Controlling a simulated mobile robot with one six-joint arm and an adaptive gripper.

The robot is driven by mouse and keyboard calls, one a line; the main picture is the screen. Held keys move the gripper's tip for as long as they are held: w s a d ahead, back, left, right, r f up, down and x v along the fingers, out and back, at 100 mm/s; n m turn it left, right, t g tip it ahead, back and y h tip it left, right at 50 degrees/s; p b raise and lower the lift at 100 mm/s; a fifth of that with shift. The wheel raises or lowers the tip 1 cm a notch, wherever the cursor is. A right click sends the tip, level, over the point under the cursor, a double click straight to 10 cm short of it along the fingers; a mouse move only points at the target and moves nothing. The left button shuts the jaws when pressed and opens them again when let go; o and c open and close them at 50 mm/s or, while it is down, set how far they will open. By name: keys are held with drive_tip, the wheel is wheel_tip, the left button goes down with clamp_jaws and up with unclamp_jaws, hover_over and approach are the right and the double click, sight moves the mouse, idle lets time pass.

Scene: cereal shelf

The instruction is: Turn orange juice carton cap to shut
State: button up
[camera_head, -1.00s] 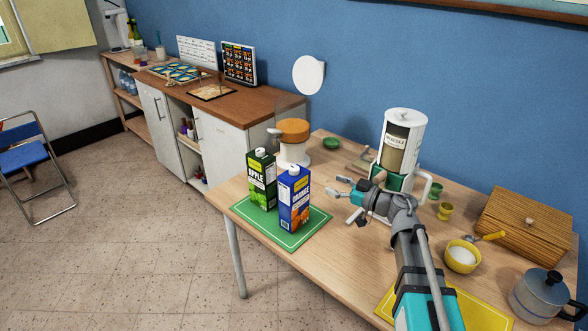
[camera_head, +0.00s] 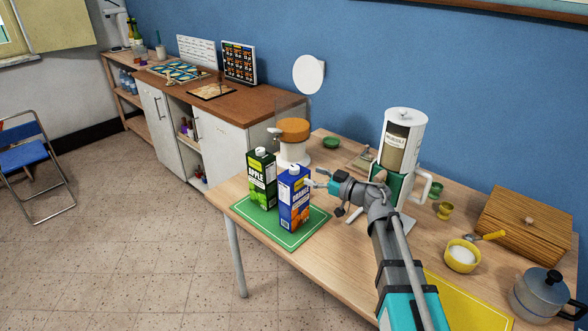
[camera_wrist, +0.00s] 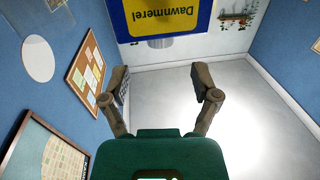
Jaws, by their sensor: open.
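A blue orange juice carton (camera_head: 294,203) stands upright on a green mat (camera_head: 304,233) at the table's left end, with a pale cap (camera_head: 295,169) on top. A green apple juice carton (camera_head: 262,182) stands close behind it to the left. My gripper (camera_head: 311,183) is open and empty, just right of the blue carton near its top. In the wrist view my two fingers (camera_wrist: 162,88) are spread apart. Part of a blue and yellow carton (camera_wrist: 160,17) shows ahead of them at the top edge.
A muesli dispenser (camera_head: 402,145) stands behind my arm. A white and orange container (camera_head: 293,138) is behind the cartons. A yellow bowl (camera_head: 461,256), a wooden box (camera_head: 525,222) and a grey pot (camera_head: 540,296) are to the right. The table front is mostly clear.

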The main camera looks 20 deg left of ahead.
sight(295, 171)
drive_tip(key=shift+x, duration=3.55)
clamp_jaws()
drive_tip(key=shift+s+m+t, duration=0.1)
drive_tip(key=shift+m+t, duration=0.4)
drive_tip(key=shift+t, duration=0.2)
drive_tip(key=shift+s+m+t+h, duration=0.1)
drive_tip(key=shift+m+t+h, duration=0.9)
drive_tip(key=shift+t, duration=0.6)
drive_tip(key=shift+m+t+h, duration=3.1)
drive_tip(key=shift+t+h, duration=0.1)
drive_tip(key=shift+t, duration=0.1)
drive_tip(key=shift+h, duration=0.3)
